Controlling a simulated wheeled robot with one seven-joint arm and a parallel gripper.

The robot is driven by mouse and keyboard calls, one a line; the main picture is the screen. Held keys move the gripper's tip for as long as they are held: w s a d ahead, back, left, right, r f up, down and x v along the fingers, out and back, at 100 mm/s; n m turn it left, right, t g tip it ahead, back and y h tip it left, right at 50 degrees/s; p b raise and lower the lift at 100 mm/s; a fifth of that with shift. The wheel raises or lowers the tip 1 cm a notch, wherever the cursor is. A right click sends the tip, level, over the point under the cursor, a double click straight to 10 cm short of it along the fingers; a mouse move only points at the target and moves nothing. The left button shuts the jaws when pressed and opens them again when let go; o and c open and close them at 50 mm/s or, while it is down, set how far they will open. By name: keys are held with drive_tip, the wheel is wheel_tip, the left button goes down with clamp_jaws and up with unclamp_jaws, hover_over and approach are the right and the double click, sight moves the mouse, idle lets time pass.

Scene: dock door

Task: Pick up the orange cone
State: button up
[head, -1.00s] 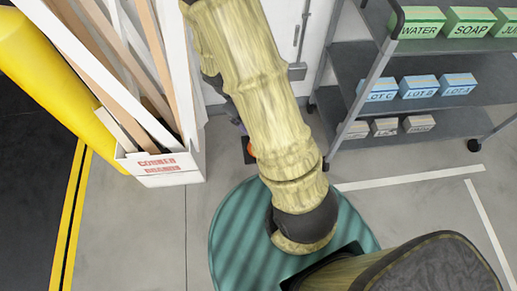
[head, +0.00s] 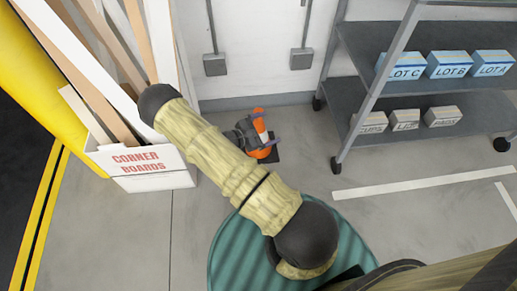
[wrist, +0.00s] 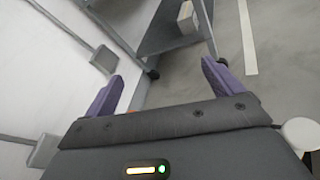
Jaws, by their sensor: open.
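The orange cone (head: 261,124) stands on the floor by the white wall in the head view, with a pale band and a dark base. The dark end of my arm is close against its left side and covers part of it; whether they touch I cannot tell. In the wrist view my gripper (wrist: 162,70) is open, its two purple fingers wide apart with nothing seen held between them. Only a small orange bit (wrist: 133,111) shows there, just above the gripper's dark body near the left finger.
A grey shelf rack (head: 363,120) with labelled boxes stands at the right on casters. A white corner-boards box (head: 150,180) full of long boards stands at the left, beside a yellow post (head: 30,70). Grey wall boxes (head: 215,65) hang behind.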

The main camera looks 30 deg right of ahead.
drive_tip(key=w+a+f+n+t+y+b, duration=0.1)
drive_tip(key=f+n+t+b, duration=0.3)
drive_tip(key=f, duration=0.5)
drive_tip(key=w+a+f+n+t+y+b, duration=0.1)
drive_tip(key=w+f+n+t+b, duration=0.2)
drive_tip(key=f, duration=0.7)
drive_tip(key=w+a+f+n+t+y+b, duration=0.1)
drive_tip(key=w+a+f+n+t+b, duration=0.1)
drive_tip(key=f+n+t+b, duration=0.3)
wheel_tip(320, 180, down, 5)
drive_tip(key=w+b, duration=0.1)
drive_tip(key=b, duration=0.1)
drive_tip(key=shift+r+n+b, duration=0.15)
drive_tip(key=shift+n+b, duration=0.15)
drive_tip(key=shift+b, duration=0.05)
drive_tip(key=shift+s, duration=0.1)
